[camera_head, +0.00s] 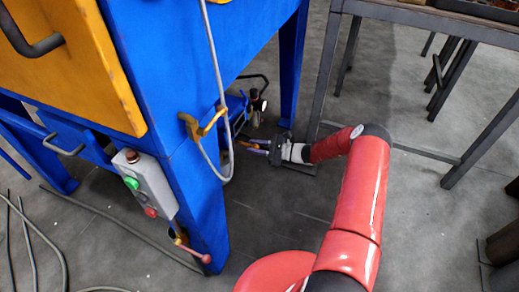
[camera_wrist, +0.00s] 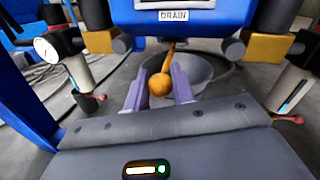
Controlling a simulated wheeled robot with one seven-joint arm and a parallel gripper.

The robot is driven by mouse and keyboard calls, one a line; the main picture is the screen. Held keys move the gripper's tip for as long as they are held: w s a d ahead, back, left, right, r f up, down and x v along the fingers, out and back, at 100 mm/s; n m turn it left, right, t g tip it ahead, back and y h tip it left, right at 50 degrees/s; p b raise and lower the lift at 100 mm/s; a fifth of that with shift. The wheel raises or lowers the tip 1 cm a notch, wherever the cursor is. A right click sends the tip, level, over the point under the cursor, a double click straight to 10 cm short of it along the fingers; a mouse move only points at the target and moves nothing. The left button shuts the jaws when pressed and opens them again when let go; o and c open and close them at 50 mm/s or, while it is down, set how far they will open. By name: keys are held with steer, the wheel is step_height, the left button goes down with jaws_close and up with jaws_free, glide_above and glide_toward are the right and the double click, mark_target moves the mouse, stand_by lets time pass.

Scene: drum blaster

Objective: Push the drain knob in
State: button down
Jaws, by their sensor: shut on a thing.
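The drain knob (camera_wrist: 160,85) is an orange ball on a short orange stem, below a blue housing (camera_wrist: 185,22) with a white "DRAIN" label. In the wrist view it sits between the two purple fingers of my gripper (camera_wrist: 158,90), which is shut on it. In the head view my gripper (camera_head: 256,148) is low beside the blue machine, under its body and between its legs. An orange bit at its tips shows there, too small to make out well.
A grey round basin (camera_wrist: 203,72) lies below the knob. A pressure gauge (camera_wrist: 45,48) and filter cylinders flank the housing. A blue machine leg (camera_head: 195,200) stands left of my arm, with a control box (camera_head: 148,187). A metal table frame (camera_head: 323,75) stands close behind my wrist.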

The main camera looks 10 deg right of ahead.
mark_target(247, 144)
steer(key=x, duration=0.1)
steer(key=b+x, duration=0.1)
steer(key=x, duration=0.1)
steer(key=shift+w+f, duration=0.2)
steer(key=shift+w, duration=0.1)
steer(key=shift+w+a+r, duration=0.2)
steer(key=shift+a, duration=0.05)
steer(key=c, duration=1.2)
jaws_free()
steer(key=shift+c, duration=0.2)
steer(key=v, duration=0.7)
steer(key=shift+s+d, duration=0.15)
steer(key=shift+d, duration=0.2)
